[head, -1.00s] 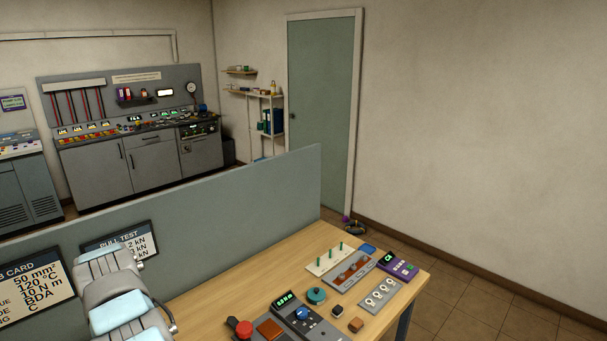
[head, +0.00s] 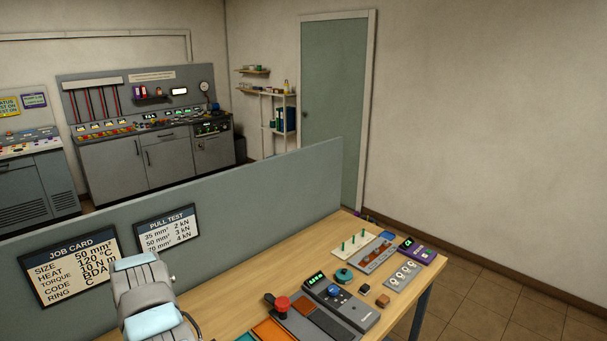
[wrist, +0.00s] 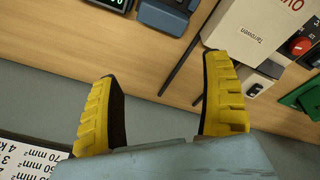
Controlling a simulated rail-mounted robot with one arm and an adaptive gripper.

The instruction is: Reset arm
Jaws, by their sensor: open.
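My gripper (wrist: 160,112) shows in the wrist view as two yellow ribbed fingers set wide apart, with nothing between them. It hangs over the wooden workbench (wrist: 150,65), near the grey-green divider panel (wrist: 150,118). In the head view only links of my arm show at the lower left, in front of the panel; the gripper itself is out of that picture.
The bench (head: 225,290) carries a device with a red knob (head: 282,303), a control box with a green display (head: 340,302) and a white board with green pegs (head: 355,241). A job card (head: 70,265) is on the panel. In the wrist view, a white box (wrist: 250,32) stands close to the right finger.

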